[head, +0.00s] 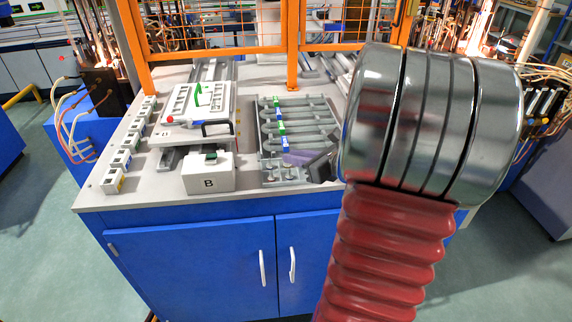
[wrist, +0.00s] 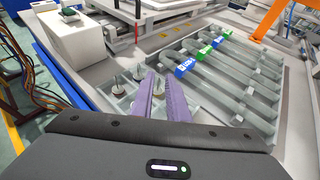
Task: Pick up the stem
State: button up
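Several stems, small pieces with thin upright wires, stand in the front compartments of a grey tray (wrist: 275,122). In the wrist view one stem (wrist: 113,86) stands left of my gripper (wrist: 160,82), and another stem (wrist: 138,75) is just beyond its left finger. A further stem (wrist: 158,88) shows in the narrow gap between the two purple fingers, partly hidden by them. The fingers look slightly apart, and no grip on this stem can be seen. In the head view my gripper (head: 288,158) is low over the tray's front right part.
Several long glass tubes (wrist: 228,85) with green and blue labels lie in the tray behind the stems. An orange guard frame (head: 292,50) closes the back.

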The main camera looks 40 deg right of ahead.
jog(key=shift+x, duration=1.85)
jog(key=shift+c, duration=0.4)
grip_shut()
jog(key=shift+r, duration=0.1)
notch_tip(320, 180, up, 10)
jog(key=shift+f, duration=0.1)
jog(key=shift+s+a, duration=0.1)
jog(key=shift+s, duration=0.1)
